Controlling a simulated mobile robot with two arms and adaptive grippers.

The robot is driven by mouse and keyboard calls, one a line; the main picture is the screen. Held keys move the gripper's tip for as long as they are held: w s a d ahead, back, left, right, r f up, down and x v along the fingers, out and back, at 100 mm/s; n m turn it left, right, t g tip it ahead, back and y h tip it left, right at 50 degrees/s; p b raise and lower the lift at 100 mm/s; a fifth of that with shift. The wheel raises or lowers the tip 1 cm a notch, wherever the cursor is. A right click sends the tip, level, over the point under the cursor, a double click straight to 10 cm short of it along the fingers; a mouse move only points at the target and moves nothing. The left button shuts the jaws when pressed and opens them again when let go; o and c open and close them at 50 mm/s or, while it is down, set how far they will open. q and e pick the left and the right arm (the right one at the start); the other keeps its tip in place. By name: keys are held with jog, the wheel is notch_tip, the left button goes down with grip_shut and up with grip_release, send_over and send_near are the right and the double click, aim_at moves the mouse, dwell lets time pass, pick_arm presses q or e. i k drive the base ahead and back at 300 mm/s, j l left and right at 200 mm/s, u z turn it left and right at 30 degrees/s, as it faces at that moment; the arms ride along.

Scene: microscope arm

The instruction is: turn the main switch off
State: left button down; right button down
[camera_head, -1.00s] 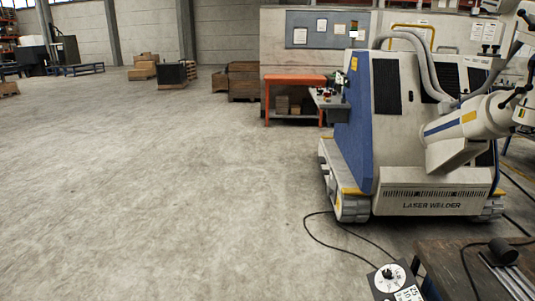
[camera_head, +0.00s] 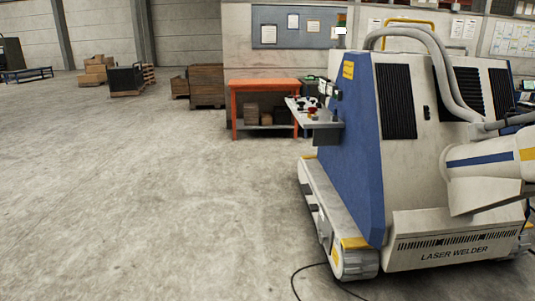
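The main switch cannot be made out for certain. The laser welder (camera_head: 420,180), a white and blue tracked machine, stands at the right. Its blue side (camera_head: 350,160) faces left. A small grey shelf (camera_head: 325,125) sticks out from that side and carries small red and dark parts (camera_head: 312,111), too small to tell apart. Small dark and light fittings (camera_head: 335,88) sit on the upper edge of the side above the shelf. Neither of my grippers shows in the head view.
An orange workbench (camera_head: 262,85) stands behind the shelf. Wooden crates (camera_head: 207,86) and a black box on a pallet (camera_head: 126,79) are farther left. A black cable (camera_head: 310,267) lies on the floor by the welder's front track. The floor at left and centre is clear.

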aim_at(311, 109)
jog(key=i+l, duration=0.2)
jog(key=i, duration=0.25)
jog(key=i+l, duration=0.2)
jog(key=i, duration=0.2)
jog(key=i+l, duration=0.15)
jog(key=i, duration=0.3)
jog(key=i+l+z, duration=0.1)
jog(key=i, duration=0.3)
jog(key=i+l, duration=0.15)
jog(key=l, duration=0.2)
jog(key=i+l, duration=0.15)
jog(key=l, duration=0.2)
jog(key=i+l+u, duration=0.1)
jog(key=l, duration=0.25)
jog(key=i+l, duration=0.25)
jog(key=l, duration=0.15)
